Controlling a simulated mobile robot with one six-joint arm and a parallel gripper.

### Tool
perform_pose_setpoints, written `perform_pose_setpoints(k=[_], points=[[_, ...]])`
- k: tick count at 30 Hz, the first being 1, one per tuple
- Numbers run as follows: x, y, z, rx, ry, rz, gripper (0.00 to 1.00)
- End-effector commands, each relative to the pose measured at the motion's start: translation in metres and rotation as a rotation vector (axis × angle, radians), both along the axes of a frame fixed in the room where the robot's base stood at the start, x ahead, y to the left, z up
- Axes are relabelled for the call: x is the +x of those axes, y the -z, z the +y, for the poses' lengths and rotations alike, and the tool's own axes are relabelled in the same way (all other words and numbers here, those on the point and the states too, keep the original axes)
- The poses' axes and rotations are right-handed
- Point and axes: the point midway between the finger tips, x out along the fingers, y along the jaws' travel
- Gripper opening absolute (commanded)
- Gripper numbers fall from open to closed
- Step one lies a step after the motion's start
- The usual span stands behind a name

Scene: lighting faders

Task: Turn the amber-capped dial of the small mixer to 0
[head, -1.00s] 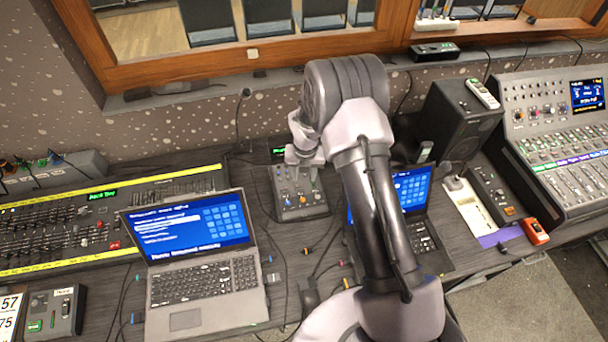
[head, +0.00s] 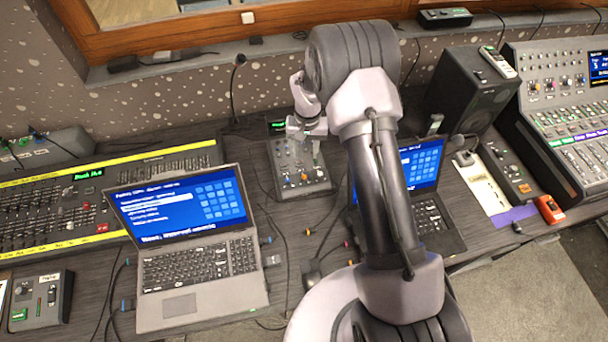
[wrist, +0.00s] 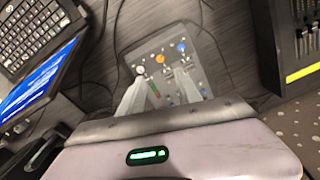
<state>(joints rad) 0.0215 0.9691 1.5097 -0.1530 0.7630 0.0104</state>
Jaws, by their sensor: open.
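The small mixer (head: 324,184) is a grey box on the dark desk, between two laptops. Its amber-capped dial (head: 304,177) sits near the front edge, beside a blue-capped one. In the wrist view the amber-capped dial (wrist: 159,59) lies between a white-capped dial (wrist: 139,70) and a blue-capped dial (wrist: 181,47). My gripper (head: 307,145) is over the back part of the mixer. In the wrist view my gripper (wrist: 161,76) is open and empty, with the amber dial beyond the gap between its fingertips. I cannot read the dial's setting.
An open laptop (head: 200,265) stands left of the mixer and another laptop (head: 432,215) right, partly behind my arm. A large fader desk (head: 60,215) is at the left. A black speaker (head: 470,90) stands at the right. Cables lie in front of the mixer; a thin microphone (head: 236,80) rises behind.

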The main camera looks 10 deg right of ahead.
Motion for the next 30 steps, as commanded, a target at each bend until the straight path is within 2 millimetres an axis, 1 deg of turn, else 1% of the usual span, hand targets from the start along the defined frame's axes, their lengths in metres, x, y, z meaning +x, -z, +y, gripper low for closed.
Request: perform_pose_setpoints(k=[1,6,9,12,15,18,26,27,29,30], points=[[-0.001,0.019,0.001,0.0,-0.001,0.004,0.41],[-0.001,0.071,0.002,0.0,-0.002,0.004,0.41],[0.0,0.097,0.003,0.001,-0.002,0.002,0.41],[0.0,0.115,0.003,0.0,-0.002,0.001,0.41],[0.001,0.126,0.004,0.0,-0.003,0.0,0.41],[0.001,0.131,0.004,0.0,-0.003,0.001,0.41],[0.001,0.133,0.004,0.0,-0.003,0.0,0.41],[0.001,0.133,0.004,0.0,-0.003,0.0,0.39],[0.001,0.133,0.004,0.0,-0.003,0.0,0.27],[0.001,0.133,0.004,0.0,-0.003,0.0,0.19]])
